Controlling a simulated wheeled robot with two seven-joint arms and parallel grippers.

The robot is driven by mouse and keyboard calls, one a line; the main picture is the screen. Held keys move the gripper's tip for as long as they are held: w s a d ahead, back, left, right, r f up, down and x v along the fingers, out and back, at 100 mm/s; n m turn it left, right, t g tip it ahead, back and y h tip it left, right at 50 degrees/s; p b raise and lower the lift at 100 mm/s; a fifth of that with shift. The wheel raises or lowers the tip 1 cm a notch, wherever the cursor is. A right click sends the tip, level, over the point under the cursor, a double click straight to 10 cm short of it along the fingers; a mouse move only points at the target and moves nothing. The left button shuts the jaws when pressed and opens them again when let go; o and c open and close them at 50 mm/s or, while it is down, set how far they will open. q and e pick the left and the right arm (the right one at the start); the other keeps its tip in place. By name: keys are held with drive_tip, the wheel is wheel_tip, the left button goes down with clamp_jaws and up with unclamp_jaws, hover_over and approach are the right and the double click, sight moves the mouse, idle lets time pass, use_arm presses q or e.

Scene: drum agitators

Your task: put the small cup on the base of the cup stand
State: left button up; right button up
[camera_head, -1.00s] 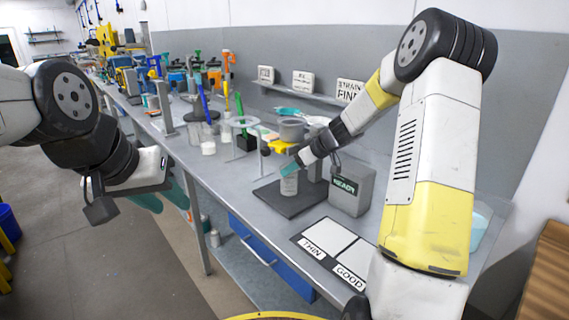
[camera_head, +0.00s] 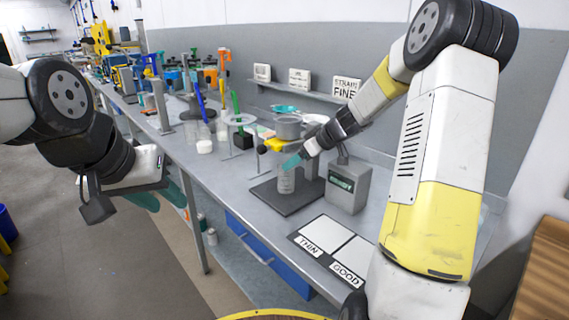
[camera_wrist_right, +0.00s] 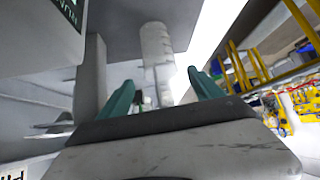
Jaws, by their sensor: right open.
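The small cup (camera_head: 286,183), a pale, slim cylinder, stands upright on the dark flat base (camera_head: 278,202) of the cup stand. My right gripper (camera_head: 292,161) is at the cup's upper end in the head view. The right wrist view appears upside down. There the cup (camera_wrist_right: 156,48) shows beyond the two teal fingers of the right gripper (camera_wrist_right: 162,95), which are spread apart with gaps to either side. My left gripper (camera_head: 158,196) hangs off the table's front edge, its teal fingers apart and empty.
A grey box with a green READY display (camera_head: 348,186) stands right of the base. A grey pot (camera_head: 288,127) sits above the stand. THIN and GOOD mats (camera_head: 333,240) lie in front. A ring stand (camera_head: 240,121) and several tools crowd the table to the left.

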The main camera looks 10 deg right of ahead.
drive_tip(key=v, duration=0.8)
drive_tip(key=s+a+r+m+h, duration=0.1)
drive_tip(key=s+a+r, duration=0.1)
drive_tip(key=s, duration=0.3)
drive_tip(key=s+a+r+m+g, duration=0.1)
drive_tip(key=s+a+r, duration=0.1)
drive_tip(key=s, duration=0.3)
drive_tip(key=s+a+r+m+h, duration=0.1)
drive_tip(key=s+a+r, duration=0.15)
drive_tip(key=s, duration=0.25)
drive_tip(key=s+m+h, duration=0.2)
drive_tip(key=s+m, duration=0.3)
drive_tip(key=s, duration=1)
drive_tip(key=shift+s+d+t, duration=0.3)
drive_tip(key=shift+d, duration=0.1)
drive_tip(key=shift+d, duration=0.15)
